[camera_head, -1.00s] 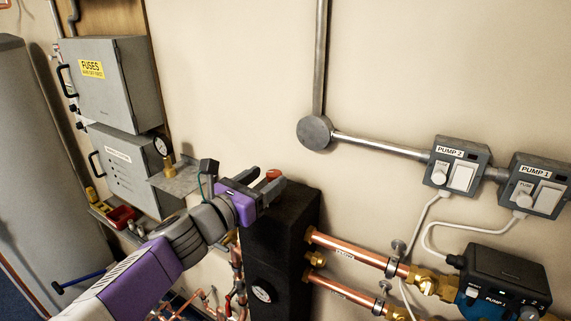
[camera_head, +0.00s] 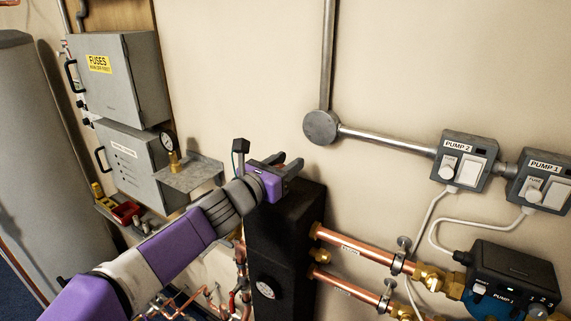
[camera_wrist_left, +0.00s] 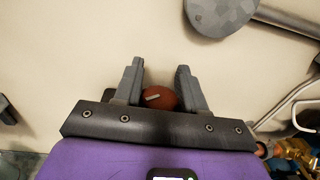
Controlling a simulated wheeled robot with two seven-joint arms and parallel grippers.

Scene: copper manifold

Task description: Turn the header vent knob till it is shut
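The header vent knob (camera_wrist_left: 160,98) is a round red-brown knob with a pale mark on its face. In the left wrist view it lies between the two fingers of my left gripper (camera_wrist_left: 158,72), near their bases. The fingers stand apart, one on each side of the knob, and I cannot tell if either touches it. In the head view the left gripper (camera_head: 291,162) is over the top of the tall black header (camera_head: 285,230), and the knob is mostly hidden by it. My right gripper is not in view.
Copper pipes (camera_head: 352,248) run right from the header to a pump (camera_head: 510,275). A grey shelf bracket with a gauge (camera_head: 190,175) and grey fuse boxes (camera_head: 120,75) are at left. A round conduit box (camera_head: 321,127) is on the wall above. The wall between is bare.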

